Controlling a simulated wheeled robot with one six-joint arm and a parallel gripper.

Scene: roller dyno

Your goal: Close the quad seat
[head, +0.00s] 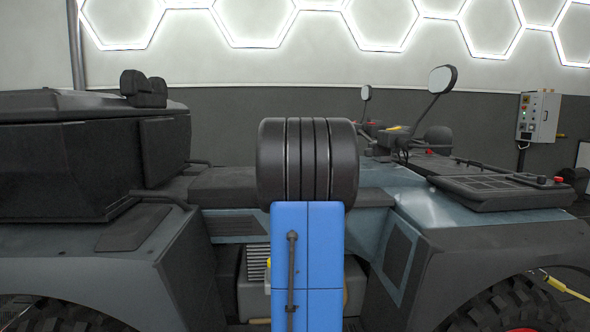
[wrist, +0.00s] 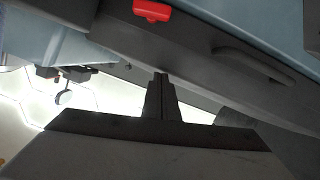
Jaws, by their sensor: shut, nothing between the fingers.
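The quad (head: 130,255) fills the head view side-on, with its rear at left and its handlebars at right. A low dark slab, seemingly the seat (head: 222,188), lies across its middle. My arm hides part of it, and I cannot tell how far the seat is raised. My gripper is not visible in the head view. In the wrist view, which looks upside down, my gripper (wrist: 160,78) is shut and empty. It points toward a long dark panel (wrist: 195,50) of the quad with a raised handle-like bar. I cannot tell whether they touch.
A red block-shaped part (wrist: 152,10) is on the dark panel. A large black box (head: 85,165) stands on the quad's rear. Mirrors (head: 442,79) and a dark front rack (head: 500,190) are at right. A grey control box (head: 537,116) hangs on the wall.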

